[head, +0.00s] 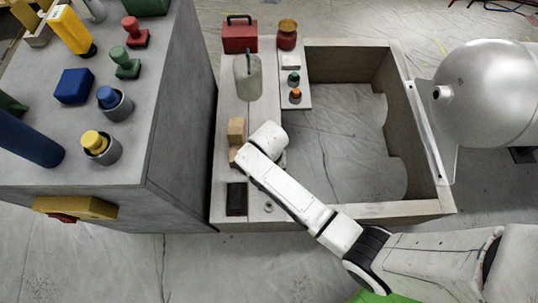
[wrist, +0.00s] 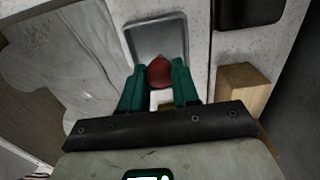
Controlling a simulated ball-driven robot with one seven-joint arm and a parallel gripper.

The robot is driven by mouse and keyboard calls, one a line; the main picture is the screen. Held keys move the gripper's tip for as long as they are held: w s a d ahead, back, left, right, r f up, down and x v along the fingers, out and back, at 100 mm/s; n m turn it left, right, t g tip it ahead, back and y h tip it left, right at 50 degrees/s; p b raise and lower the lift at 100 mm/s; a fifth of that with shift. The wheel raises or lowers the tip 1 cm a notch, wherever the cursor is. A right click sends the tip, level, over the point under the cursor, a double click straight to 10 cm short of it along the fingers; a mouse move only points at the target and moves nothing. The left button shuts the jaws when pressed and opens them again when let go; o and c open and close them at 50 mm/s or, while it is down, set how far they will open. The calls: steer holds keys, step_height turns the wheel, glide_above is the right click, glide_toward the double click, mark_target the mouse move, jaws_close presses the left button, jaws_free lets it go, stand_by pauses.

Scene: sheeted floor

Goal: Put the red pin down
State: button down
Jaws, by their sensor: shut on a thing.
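My gripper (wrist: 159,85) has green fingers closed on the red pin (wrist: 160,71) in the wrist view. Only the pin's rounded red top shows between the fingertips; its lower part is hidden. A grey square tray or recess (wrist: 131,38) with a lighter rim lies under and beyond the pin. I cannot tell whether the pin touches it. In the head view my arm's end hangs over the bench's left plank, and it hides the fingers and the held pin.
A wooden block (wrist: 240,84) stands close right of my gripper; wooden blocks (head: 236,130) also show in the head view. A black box (head: 236,199), a beige canister (head: 247,77) and a red box (head: 240,36) share the plank. A tall grey block (head: 160,120) with several coloured pieces rises at left.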

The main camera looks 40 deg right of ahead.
steer(key=shift+f, duration=0.25)
steer(key=c, duration=0.8)
jaws_free()
steer(key=shift+r, duration=0.1)
step_height(320, 180, up, 12)
steer(key=p, duration=0.5)
steer(key=s+d+r+n, duration=0.2)
steer(key=s, duration=0.3)
steer(key=s+d+r+n, duration=0.2)
steer(key=s+r, duration=0.1)
steer(key=s, duration=0.3)
steer(key=s+d+r+n+t, duration=0.1)
steer(key=s+d+r+n, duration=0.1)
steer(key=s, duration=0.4)
steer(key=shift+s+d+r+n, duration=0.1)
steer(key=shift+d+r+n, duration=0.25)
steer(key=shift+d, duration=0.25)
